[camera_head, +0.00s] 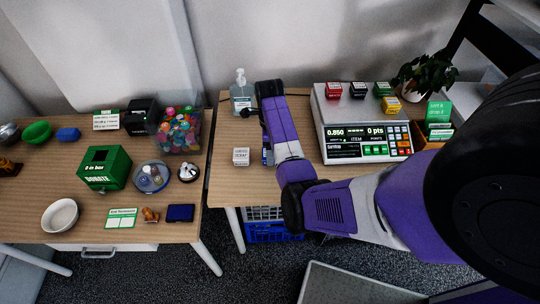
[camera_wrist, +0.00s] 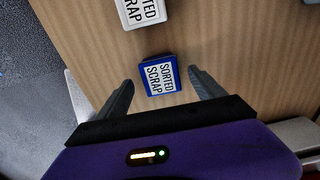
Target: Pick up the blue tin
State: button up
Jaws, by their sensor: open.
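The blue tin (camera_wrist: 159,76) has a white label reading "SORTED SCRAP" and stands on the wooden table. In the wrist view it lies between my gripper's two open fingers (camera_wrist: 158,90), with a gap on each side. In the head view only a sliver of the blue tin (camera_head: 267,157) shows beside my arm. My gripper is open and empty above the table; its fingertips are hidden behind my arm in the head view.
A white tin (camera_head: 241,156) with a similar label stands left of the blue tin. A sanitizer bottle (camera_head: 241,93) stands behind. A scale (camera_head: 345,104) with several small tins is to the right. A left table (camera_head: 40,167) holds a green donation box (camera_head: 104,168) and bowls.

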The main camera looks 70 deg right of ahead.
jog(key=shift+f, duration=1.5)
jog(key=shift+c, duration=0.2)
grip_shut()
